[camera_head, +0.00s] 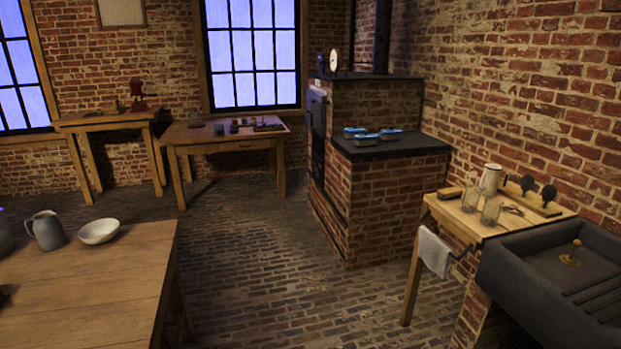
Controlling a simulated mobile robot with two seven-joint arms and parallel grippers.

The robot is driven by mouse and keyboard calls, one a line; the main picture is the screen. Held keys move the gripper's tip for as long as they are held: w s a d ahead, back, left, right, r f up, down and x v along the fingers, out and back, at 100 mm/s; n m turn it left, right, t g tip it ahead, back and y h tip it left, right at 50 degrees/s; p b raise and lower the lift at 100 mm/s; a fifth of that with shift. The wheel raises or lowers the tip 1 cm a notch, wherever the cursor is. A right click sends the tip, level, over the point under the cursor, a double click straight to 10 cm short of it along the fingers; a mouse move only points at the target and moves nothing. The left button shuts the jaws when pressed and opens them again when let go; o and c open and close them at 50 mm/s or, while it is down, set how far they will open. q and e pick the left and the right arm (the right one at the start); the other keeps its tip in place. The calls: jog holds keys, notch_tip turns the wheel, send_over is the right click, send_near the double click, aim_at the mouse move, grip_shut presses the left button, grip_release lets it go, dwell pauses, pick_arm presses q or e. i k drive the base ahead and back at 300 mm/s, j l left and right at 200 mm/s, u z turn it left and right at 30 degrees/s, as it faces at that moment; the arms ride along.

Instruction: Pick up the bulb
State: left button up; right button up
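I cannot make out a bulb for certain in the head view. Several small items, too small to identify, lie on the desk (208,138) under the middle window. Glass jars (490,212) stand on the wooden side table (452,208) at the right, and no bulb can be told apart there. Neither of my grippers is in view.
A large table (95,285) at front left bears a grey jug (46,230) and a white bowl (99,231). A brick stove (385,195) stands in the middle, and a dark sink (530,285) at right. The brick floor (270,270) between is clear.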

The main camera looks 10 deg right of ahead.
aim_at(527, 181)
jog(key=i, duration=2.85)
jog(key=i+z, duration=0.25)
jog(key=i, duration=0.15)
jog(key=z, duration=3.95)
